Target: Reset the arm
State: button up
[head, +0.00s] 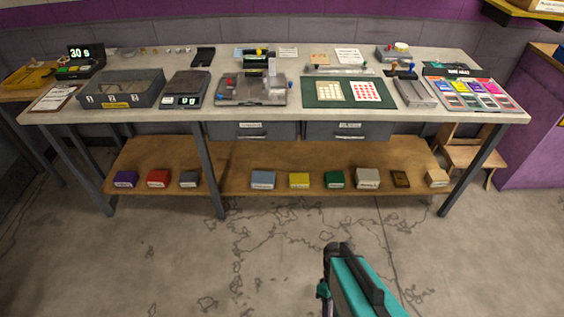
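Part of my arm shows at the bottom of the head view, right of centre, as a teal and black shape over the bare floor in front of the workbench. The black end that I take for my gripper (334,252) is at the far end of this shape, well short of the bench. I cannot make out two separate fingertips or anything held. The rest of the arm is cut off by the lower edge of the picture.
The workbench (440,113) carries a grey toolbox (121,97), a scale (185,89), a green mat (312,99) and colour packets (482,93). Several small boxes stand on its lower shelf (220,172). A wooden step stool (470,156) stands at right. The cracked floor (190,260) is clear.

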jog(key=shift+a+m+t, duration=0.1)
jog(key=shift+m+t, duration=0.25)
jog(key=shift+m, duration=1.9)
jog(key=shift+m+t, duration=0.35)
jog(key=shift+m, duration=1.9)
jog(key=shift+c, duration=0.7)
